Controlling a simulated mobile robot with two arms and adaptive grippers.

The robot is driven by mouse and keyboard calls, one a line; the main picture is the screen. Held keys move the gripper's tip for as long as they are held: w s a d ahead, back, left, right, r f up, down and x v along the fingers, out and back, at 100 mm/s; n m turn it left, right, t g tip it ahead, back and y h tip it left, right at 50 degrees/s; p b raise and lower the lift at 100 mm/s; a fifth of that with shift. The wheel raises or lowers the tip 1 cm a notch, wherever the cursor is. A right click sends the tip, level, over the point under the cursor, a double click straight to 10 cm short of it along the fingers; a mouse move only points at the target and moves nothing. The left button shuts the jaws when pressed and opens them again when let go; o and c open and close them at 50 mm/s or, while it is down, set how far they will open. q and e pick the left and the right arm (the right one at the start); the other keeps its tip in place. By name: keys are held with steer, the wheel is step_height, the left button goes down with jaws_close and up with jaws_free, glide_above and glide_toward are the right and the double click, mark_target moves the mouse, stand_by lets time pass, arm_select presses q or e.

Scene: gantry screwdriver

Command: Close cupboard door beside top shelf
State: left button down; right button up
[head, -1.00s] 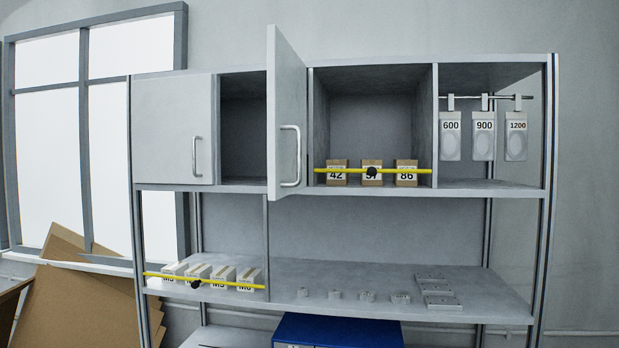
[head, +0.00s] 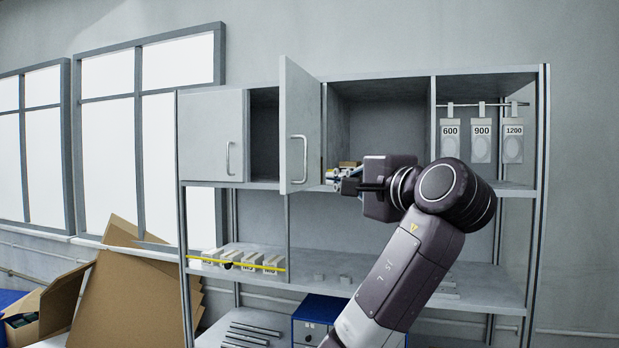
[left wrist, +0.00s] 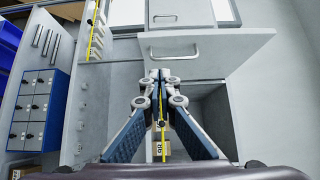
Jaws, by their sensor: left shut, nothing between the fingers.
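The grey cupboard door (head: 300,100) stands swung out from the top row of the shelf unit, left of the compartment with number boxes. Its metal bar handle (head: 299,158) faces me. Beside it, the bay (head: 264,135) shows open and dark. My left gripper (head: 338,178) is just right of the door's lower part; I cannot tell if it touches. In the left wrist view its fingers (left wrist: 160,78) meet at the tips with nothing between them, and the door panel (left wrist: 225,48) and handle (left wrist: 175,50) are just beyond. My right gripper is out of view.
A shut cupboard door (head: 211,135) is at the left of the top row. Number boxes (head: 350,164) are partly hidden behind my gripper. Hanging tags (head: 481,140) are at the right. A yellow bar (head: 235,262) crosses small boxes below. Cardboard (head: 130,290) leans at the left.

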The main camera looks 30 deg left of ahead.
arm_select(q)
steer(key=p, duration=0.6)
glide_toward(288, 176)
steer(key=w, duration=0.4)
steer(key=a, duration=0.2)
steer(key=a+p, duration=0.1)
steer(key=a, duration=0.1)
steer(key=shift+s+r+p, duration=0.1)
steer(key=shift+s+p, duration=0.15)
steer(key=shift+p, duration=0.05)
steer(key=shift+s+a, duration=0.15)
steer(key=shift+a, duration=0.35)
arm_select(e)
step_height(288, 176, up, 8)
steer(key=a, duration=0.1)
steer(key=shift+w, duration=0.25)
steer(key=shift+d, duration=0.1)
